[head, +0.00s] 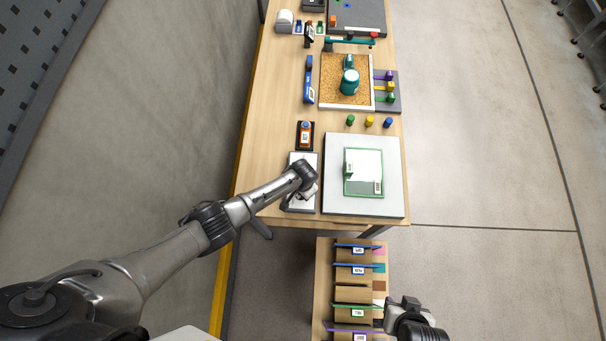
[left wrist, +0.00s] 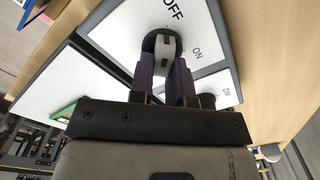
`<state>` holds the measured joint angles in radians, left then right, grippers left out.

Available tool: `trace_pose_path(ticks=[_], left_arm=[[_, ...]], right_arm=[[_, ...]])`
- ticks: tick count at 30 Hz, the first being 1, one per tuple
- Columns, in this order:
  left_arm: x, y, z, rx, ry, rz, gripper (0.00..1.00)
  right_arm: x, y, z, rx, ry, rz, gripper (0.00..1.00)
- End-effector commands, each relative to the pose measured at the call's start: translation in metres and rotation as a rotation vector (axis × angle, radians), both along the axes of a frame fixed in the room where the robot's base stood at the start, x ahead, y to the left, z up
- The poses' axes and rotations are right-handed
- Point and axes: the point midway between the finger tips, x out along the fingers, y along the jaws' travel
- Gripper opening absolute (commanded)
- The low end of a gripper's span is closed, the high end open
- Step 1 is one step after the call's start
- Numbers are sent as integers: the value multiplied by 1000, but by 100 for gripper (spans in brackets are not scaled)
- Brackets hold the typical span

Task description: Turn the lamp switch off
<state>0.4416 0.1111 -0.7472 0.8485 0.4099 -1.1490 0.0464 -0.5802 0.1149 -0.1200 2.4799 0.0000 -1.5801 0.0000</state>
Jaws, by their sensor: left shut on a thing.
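A white switch panel (head: 311,159) with a dark edge lies on the table, left of a larger grey-white board. In the left wrist view the panel (left wrist: 115,32) bears the words OFF and ON beside a round black knob (left wrist: 163,42) with a pale handle. My left gripper (left wrist: 165,72) is shut on this knob, its two dark fingers on either side of the handle. In the head view my left gripper (head: 303,186) covers the knob. The knob's exact setting is unclear. My right gripper (head: 404,304) is beside the lower rack; its jaws are too small to judge.
The grey-white board (head: 334,200) holds a green-framed plate (head: 363,172). An orange item (head: 305,133) stands behind the panel. Several coloured pegs, a cork tray (head: 330,85) with a teal object (head: 349,82), and a lower rack with folders (head: 352,292) are around. Bare wood lies left of the panel.

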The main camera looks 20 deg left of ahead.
Motion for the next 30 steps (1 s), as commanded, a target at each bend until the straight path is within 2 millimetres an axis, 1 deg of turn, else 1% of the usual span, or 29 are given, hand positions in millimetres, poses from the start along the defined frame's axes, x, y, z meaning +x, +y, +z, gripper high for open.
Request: trace_pose_path(ticks=[5,6,13,20,23,26,30], left_arm=[[1,-1,1,-3,-1,2,0],[1,-1,1,-3,-1,2,21],[0,0,1,-1,0,1,43],[0,0,1,-1,0,1,43],[0,0,4,-1,0,0,43],[0,0,14,-2,-1,0,43],[1,0,36,-3,-3,0,43]], right_arm=[[0,0,0,1,0,-1,43],[0,0,0,0,0,-1,43],[0,0,0,-1,0,1,43],[0,-2,0,-8,0,6,43],[0,-3,1,-10,1,6,43],[0,-3,4,-10,1,6,43],[0,-3,10,-9,0,6,43]])
